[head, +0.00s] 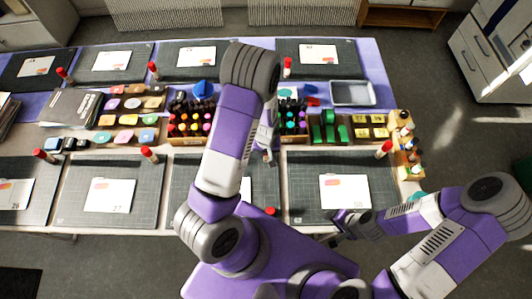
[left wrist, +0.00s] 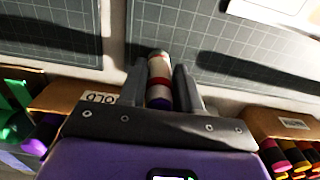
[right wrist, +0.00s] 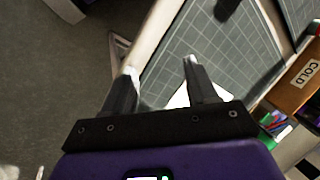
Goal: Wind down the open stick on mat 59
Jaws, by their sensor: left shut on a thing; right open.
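My left gripper (head: 268,155) is at the upper edge of the front middle mat (head: 265,188), partly hidden by my arm. In the left wrist view its fingers (left wrist: 160,88) are shut around a glue stick (left wrist: 158,72) with a pale body, a red band and a purple end. No separate red cap shows on its visible end. My right gripper (head: 338,232) is open and empty near the front edge of the right mat (head: 300,190); its fingers (right wrist: 160,80) show apart above that edge.
A red piece (head: 270,211) lies at the middle mat's front edge. Red-capped sticks stand at other mats, one (head: 384,149) by the right mat. Behind are bottle crates (head: 190,140), green items (head: 328,130) and a grey tray (head: 352,94). White cards lie on the mats.

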